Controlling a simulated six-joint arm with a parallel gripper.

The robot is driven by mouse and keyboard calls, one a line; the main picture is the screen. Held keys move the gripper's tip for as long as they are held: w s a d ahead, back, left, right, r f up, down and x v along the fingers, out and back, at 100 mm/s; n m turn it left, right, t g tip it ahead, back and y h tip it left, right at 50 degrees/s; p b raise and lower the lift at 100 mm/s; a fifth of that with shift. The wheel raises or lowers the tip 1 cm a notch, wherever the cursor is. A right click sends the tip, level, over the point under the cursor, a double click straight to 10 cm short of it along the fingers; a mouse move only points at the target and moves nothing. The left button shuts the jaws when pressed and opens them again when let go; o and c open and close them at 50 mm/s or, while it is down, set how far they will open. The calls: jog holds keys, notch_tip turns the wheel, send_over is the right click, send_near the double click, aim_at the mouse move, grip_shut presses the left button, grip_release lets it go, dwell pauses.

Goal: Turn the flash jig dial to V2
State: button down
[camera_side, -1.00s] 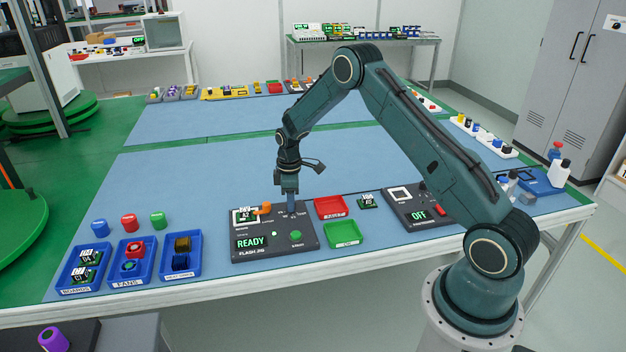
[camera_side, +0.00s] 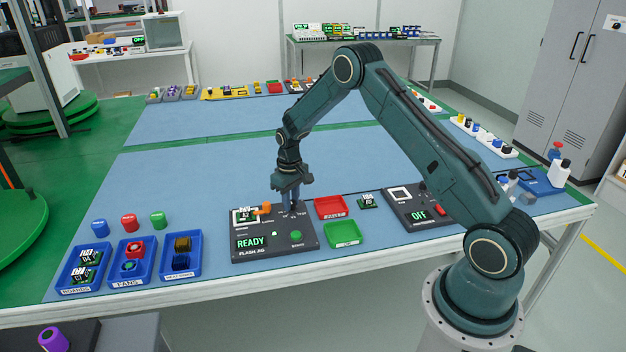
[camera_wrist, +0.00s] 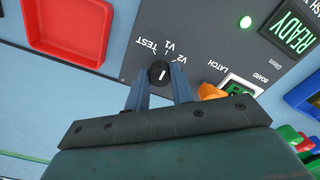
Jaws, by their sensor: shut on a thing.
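The flash jig (camera_side: 275,243) is a dark box at the front of the bench, with a lit READY screen (camera_side: 251,243). Its dial (camera_wrist: 160,74) is a small black knob with a white pointer line, below the printed labels TEST, V1 and V2 in the wrist view. The line points roughly toward the V1 label; I cannot tell its exact setting. My gripper (camera_wrist: 160,84) is shut on the dial, with one finger on each side. In the side view my gripper (camera_side: 292,208) reaches down to the jig's back right and hides the dial.
An orange latch (camera_side: 263,208) and a seated board (camera_side: 243,215) are close to my gripper's left. A red tray (camera_side: 331,208) and a green tray (camera_side: 344,234) lie right of the jig. A second device showing OFF (camera_side: 413,206) stands further right.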

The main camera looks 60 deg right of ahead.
aim_at(292, 202)
jog(key=m, duration=0.4)
jog(key=shift+m, duration=0.4)
jog(key=m, duration=0.4)
jog(key=shift+m, duration=0.3)
jog(key=c, duration=1.2)
grip_release()
notch_tip(292, 202, up, 14)
